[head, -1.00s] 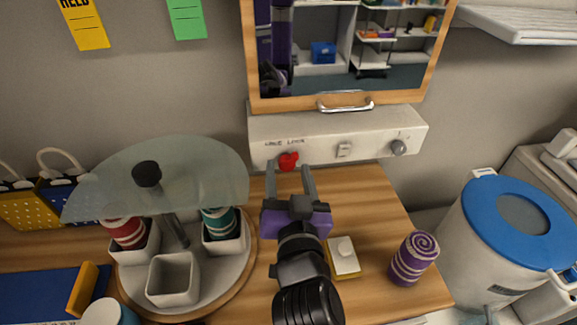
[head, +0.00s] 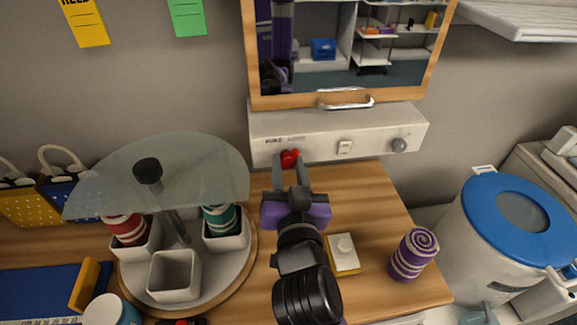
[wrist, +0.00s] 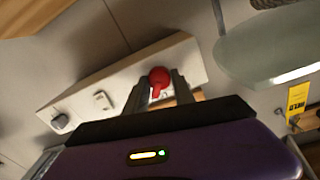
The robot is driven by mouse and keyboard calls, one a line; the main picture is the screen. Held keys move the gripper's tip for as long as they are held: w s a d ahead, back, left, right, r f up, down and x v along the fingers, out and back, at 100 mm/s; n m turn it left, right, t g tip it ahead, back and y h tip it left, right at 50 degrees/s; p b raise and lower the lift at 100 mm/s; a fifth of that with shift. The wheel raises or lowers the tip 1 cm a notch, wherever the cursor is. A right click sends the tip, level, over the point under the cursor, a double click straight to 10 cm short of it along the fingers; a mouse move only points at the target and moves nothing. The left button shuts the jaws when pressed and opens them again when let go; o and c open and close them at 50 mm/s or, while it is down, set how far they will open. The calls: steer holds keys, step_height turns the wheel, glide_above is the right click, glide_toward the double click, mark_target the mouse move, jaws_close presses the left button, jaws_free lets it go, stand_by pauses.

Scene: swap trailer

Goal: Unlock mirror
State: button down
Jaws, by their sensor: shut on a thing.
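The mirror (head: 345,50) has a wooden frame and a metal handle (head: 345,101) at its bottom edge. Below it is a white panel (head: 320,123) on the wall. A red lock knob (head: 289,158) sits on the panel's left part, beside small lettering partly too small to read. My gripper (head: 290,163) reaches up to the panel with its two fingers on either side of the red knob, shut on it. The wrist view shows the red knob (wrist: 159,79) between the fingertips, with its short lever pointing down in that picture.
The panel also has a switch (head: 344,147) and a grey dial (head: 399,145). A round glass-topped stand (head: 190,268) with square cups is at the left. A purple spiral roll (head: 413,255), a white-topped block (head: 343,262) and a blue-lidded bin (head: 478,225) are at the right.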

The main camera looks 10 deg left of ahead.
steer(key=n, duration=0.4)
steer(key=n+p, duration=0.1)
steer(key=n, duration=0.2)
steer(key=shift+n, duration=0.3)
steer(key=n+p, duration=0.1)
steer(key=n, duration=0.2)
steer(key=shift+n+y+p, duration=0.35)
steer(key=shift+n+y, duration=0.05)
steer(key=shift+f+n+p, duration=0.15)
steer(key=shift+n+p, duration=0.95)
steer(key=shift+n, duration=1.2)
steer(key=c, duration=1.1)
jaws_free()
steer(key=shift+o, duration=0.2)
